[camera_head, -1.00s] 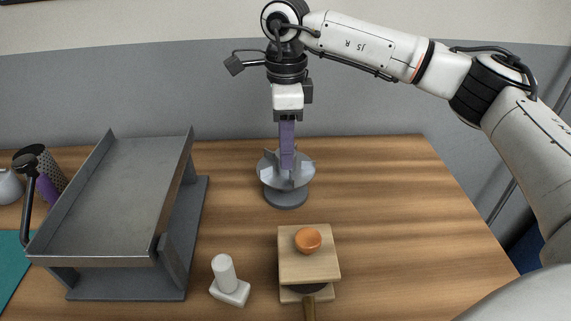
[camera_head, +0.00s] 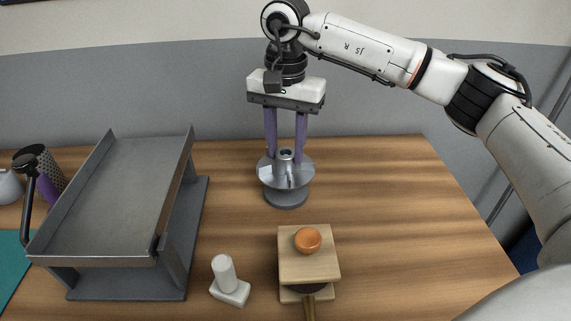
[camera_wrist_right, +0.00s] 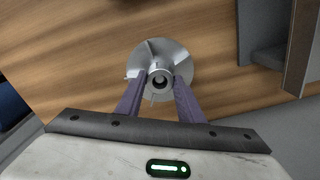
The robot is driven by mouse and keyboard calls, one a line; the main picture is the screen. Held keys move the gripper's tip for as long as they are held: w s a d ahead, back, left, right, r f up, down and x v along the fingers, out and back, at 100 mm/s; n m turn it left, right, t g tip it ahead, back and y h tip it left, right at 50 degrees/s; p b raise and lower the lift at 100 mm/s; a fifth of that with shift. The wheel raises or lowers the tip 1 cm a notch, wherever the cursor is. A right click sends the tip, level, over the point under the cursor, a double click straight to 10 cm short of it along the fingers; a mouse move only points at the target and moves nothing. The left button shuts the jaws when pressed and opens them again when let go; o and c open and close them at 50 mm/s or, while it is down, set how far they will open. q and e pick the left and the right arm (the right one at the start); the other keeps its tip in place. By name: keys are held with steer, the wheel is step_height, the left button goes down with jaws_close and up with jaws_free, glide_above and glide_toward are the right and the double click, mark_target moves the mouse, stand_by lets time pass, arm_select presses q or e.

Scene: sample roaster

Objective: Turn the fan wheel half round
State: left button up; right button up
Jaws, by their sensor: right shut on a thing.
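The grey fan wheel (camera_head: 305,177), a round disc with upright vanes and a central hub, sits on a round grey foot (camera_head: 286,199) on the wooden table. It also shows in the right wrist view (camera_wrist_right: 180,54). My right gripper (camera_head: 285,157) points straight down over it. Its two purple fingers stand on opposite sides of the hub, low among the vanes, and are shut on the wheel. In the right wrist view the fingertips (camera_wrist_right: 158,83) flank the hub; exact contact spots are partly hidden by the fingers. My left gripper is not in view.
A grey sloped tray (camera_head: 115,205) stands left. In front are a white stand with a peg (camera_head: 229,283) and a wooden block (camera_head: 318,267) with an orange knob (camera_head: 308,240). A perforated cylinder (camera_head: 49,165) stands far left. The table right of the wheel is clear.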

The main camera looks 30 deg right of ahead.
steer(key=n, duration=0.4)
steer(key=shift+f+n, duration=0.1)
steer(key=shift+n, duration=0.3)
steer(key=n, duration=0.4)
steer(key=o, duration=0.9)
steer(key=shift+d, duration=0.1)
steer(key=shift+o, duration=0.2)
step_height(320, 180, up, 7)
steer(key=p, duration=0.5)
steer(key=shift+p, duration=0.35)
